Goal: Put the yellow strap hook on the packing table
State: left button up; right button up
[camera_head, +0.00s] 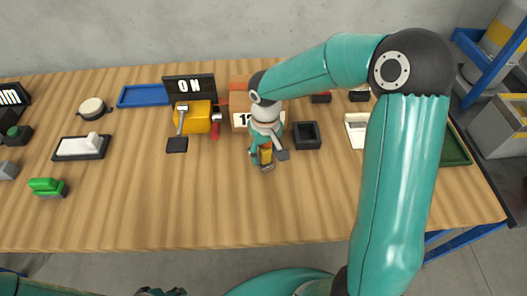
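The packing table (110,215) is a wooden-topped table across the view. My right gripper (267,158) is low over its middle, pointing down. A small yellow and orange piece with a grey lower end (266,156) shows between its fingers. It may be the yellow strap hook, but it is small and partly covered. I cannot tell whether the fingers grip it or whether it touches the table. My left gripper (162,292) seems to show only as dark parts at the bottom edge, and its fingers are cut off.
A yellow block (193,116) with grey metal parts stands left of my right gripper, before a dark "ON" sign (189,86). A black square holder (307,136) is close on the right. A blue tray (144,95) lies behind. The table's front middle is clear.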

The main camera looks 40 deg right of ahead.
jog(key=shift+r, duration=0.1)
notch_tip(320, 180, up, 11)
jog(key=shift+f, duration=0.15)
jog(key=shift+r, duration=0.65)
